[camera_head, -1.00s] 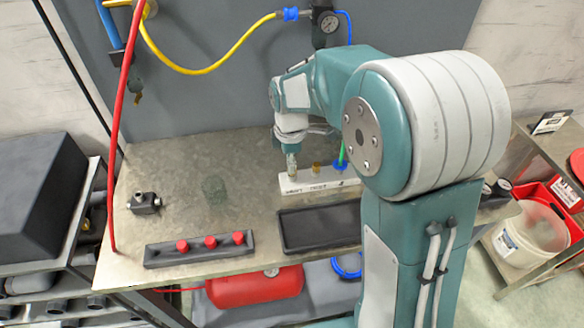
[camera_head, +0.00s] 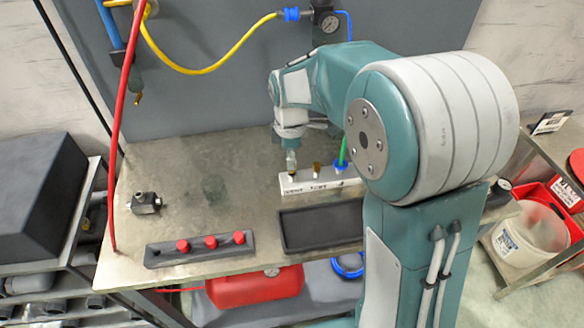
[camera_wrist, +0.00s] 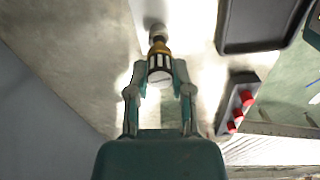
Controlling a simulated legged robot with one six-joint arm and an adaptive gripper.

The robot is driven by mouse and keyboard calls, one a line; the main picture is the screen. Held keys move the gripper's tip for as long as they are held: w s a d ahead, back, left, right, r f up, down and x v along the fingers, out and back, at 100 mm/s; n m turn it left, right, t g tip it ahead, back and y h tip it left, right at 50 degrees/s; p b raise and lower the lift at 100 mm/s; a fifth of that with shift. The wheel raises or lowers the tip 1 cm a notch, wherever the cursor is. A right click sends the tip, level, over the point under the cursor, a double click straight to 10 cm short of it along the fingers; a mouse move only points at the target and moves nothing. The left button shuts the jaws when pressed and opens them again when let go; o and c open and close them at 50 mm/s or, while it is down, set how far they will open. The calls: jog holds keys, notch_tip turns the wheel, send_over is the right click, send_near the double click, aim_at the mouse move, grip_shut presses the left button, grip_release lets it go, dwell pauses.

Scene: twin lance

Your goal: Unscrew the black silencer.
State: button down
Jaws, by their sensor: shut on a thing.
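The white block (camera_head: 300,187) with dark lettering stands at the back of the bench in the head view. My gripper (camera_head: 291,160) points down over its left end. In the wrist view my gripper (camera_wrist: 160,72) has its two fingers on either side of a slotted dark-and-pale piece with a brass collar, the black silencer (camera_wrist: 159,63). A pale round part lies just beyond the collar. In the head view the silencer is mostly hidden by the fingers. I cannot tell whether it still touches the block.
A brass fitting (camera_head: 317,168) and a blue fitting (camera_head: 341,166) with a green tube stand right of my gripper on the block. In front are a black tray (camera_head: 320,229) and a strip with red knobs (camera_head: 200,248). A dark fitting (camera_head: 145,204) lies left. The bench middle is clear.

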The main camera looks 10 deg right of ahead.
jog(key=shift+r, duration=1.3)
